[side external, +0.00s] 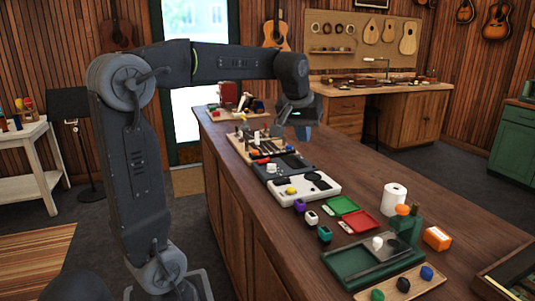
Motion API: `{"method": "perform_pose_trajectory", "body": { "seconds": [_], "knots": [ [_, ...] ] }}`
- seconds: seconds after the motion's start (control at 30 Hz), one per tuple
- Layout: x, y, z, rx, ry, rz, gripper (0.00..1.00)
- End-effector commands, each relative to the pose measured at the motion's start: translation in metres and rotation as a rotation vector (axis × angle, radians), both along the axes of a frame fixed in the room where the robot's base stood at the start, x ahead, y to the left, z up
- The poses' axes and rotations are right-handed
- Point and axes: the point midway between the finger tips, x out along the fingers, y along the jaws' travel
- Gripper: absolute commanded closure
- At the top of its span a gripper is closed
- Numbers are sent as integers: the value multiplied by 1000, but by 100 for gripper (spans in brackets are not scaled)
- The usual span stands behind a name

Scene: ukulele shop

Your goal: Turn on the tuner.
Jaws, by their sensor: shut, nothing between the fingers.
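My gripper (302,131) hangs over the far half of the long wooden bench; its fingers are small and dark here and look closed with nothing held. No thing is clearly recognisable as the tuner. A white device (326,192) with dark round patches and a yellow piece lies on the bench, nearer the camera than my gripper. A dark grey panel (272,174) with small light pieces lies just behind it, below my gripper. My gripper appears above these things and apart from them. Any switch or lit display is too small to tell.
A wooden tray (238,150) with small parts lies farther back. Nearer are a red tray (360,222), a green tray (340,204), a paper roll (393,200), an orange box (437,238) and a dark green tray (352,263). The bench's right side (375,180) has free room.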

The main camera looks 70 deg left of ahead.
Motion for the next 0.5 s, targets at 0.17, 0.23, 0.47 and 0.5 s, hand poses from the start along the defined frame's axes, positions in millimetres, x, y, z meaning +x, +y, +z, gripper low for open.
{"method": "perform_pose_trajectory", "body": {
  "seconds": [0.17, 0.23, 0.47, 0.5],
  "knots": [
    [27, 87, -4, -32, 14, 236, 100],
    [32, 122, -8, -43, 17, 327, 100],
    [29, 226, -30, -76, 23, 597, 100],
    [27, 240, -34, -79, 23, 634, 100]
  ]
}}
